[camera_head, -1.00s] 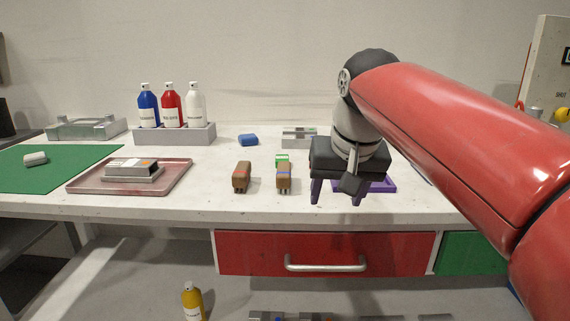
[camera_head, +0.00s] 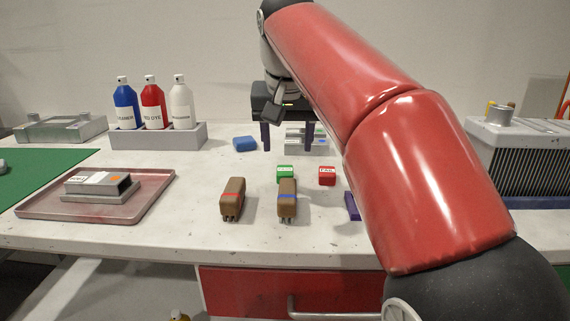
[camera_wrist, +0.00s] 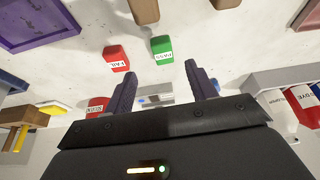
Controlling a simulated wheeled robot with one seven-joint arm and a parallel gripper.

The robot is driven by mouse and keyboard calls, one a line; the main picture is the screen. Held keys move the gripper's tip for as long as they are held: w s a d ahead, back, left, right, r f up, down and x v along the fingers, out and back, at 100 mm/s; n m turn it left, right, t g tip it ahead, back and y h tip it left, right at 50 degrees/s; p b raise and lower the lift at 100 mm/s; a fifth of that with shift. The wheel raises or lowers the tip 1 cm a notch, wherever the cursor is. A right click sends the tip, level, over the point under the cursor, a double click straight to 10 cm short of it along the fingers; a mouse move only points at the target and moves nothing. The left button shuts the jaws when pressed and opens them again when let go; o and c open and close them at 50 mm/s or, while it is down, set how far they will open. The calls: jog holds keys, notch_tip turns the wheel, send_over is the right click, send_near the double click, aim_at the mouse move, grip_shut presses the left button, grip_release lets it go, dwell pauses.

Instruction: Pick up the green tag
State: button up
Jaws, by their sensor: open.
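The green tag (camera_head: 285,173) lies on the white workbench, just behind the brown block with the blue band. Its white label reads PASS in the wrist view (camera_wrist: 162,48). My gripper (camera_head: 288,148) is open and empty in the head view, farther back than the tag, in front of a grey fixture. In the wrist view my two purple fingers (camera_wrist: 162,74) stand apart, and the green tag shows beyond the gap between their tips, not between them.
A red tag (camera_head: 327,176) lies right of the green one. Two brown blocks, with a red band (camera_head: 232,199) and a blue band (camera_head: 287,199), stand in front. A blue block (camera_head: 245,144) and bottle rack (camera_head: 160,137) are to the left. A purple tray (camera_head: 352,206) is partly hidden by my arm.

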aim_at(285, 169)
jog(key=x, duration=0.2)
jog(key=b+x, duration=0.1)
jog(key=x, duration=0.5)
jog(key=shift+w+a+r+b, duration=0.2)
jog(key=shift+w+a+b, duration=0.05)
jog(key=shift+w+b, duration=0.1)
jog(key=c, duration=1.1)
jog(key=shift+o, duration=0.2)
jog(key=shift+r, duration=0.2)
